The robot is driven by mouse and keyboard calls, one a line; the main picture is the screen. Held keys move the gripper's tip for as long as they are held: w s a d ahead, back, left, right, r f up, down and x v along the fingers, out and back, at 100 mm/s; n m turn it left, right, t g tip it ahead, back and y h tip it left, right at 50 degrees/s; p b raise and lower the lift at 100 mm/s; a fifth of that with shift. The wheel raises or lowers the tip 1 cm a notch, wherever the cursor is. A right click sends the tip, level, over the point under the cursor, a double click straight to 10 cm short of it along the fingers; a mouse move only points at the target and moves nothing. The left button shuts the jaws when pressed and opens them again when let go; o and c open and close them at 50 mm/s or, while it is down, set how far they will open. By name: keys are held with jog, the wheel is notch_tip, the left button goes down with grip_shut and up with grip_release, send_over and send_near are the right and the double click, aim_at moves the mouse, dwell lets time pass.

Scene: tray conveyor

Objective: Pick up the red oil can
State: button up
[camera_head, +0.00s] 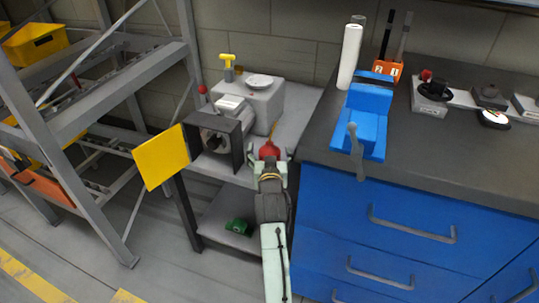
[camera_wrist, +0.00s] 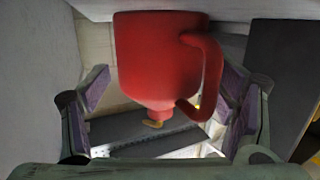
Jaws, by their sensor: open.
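The red oil can (camera_head: 269,151) stands on the grey machine stand, partly hidden by my arm in the head view. In the wrist view the red oil can (camera_wrist: 160,50) fills the upper middle, with its handle curving on the right and its narrow neck and yellowish tip pointing down in the picture. My gripper (camera_head: 269,167) reaches in at the can from the front. In the wrist view my gripper (camera_wrist: 166,90) is open, with one finger on each side of the can and visible gaps between the fingers and the can.
A grey machine (camera_head: 262,104) stands behind the can, with a yellow panel (camera_head: 160,158) to its left. A blue vise (camera_head: 366,122) sits on the dark workbench to the right, above blue drawers (camera_head: 410,232). A green object (camera_head: 238,226) lies on the lower shelf.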

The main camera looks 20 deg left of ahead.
jog(key=shift+c, duration=0.5)
jog(key=c, duration=1.4)
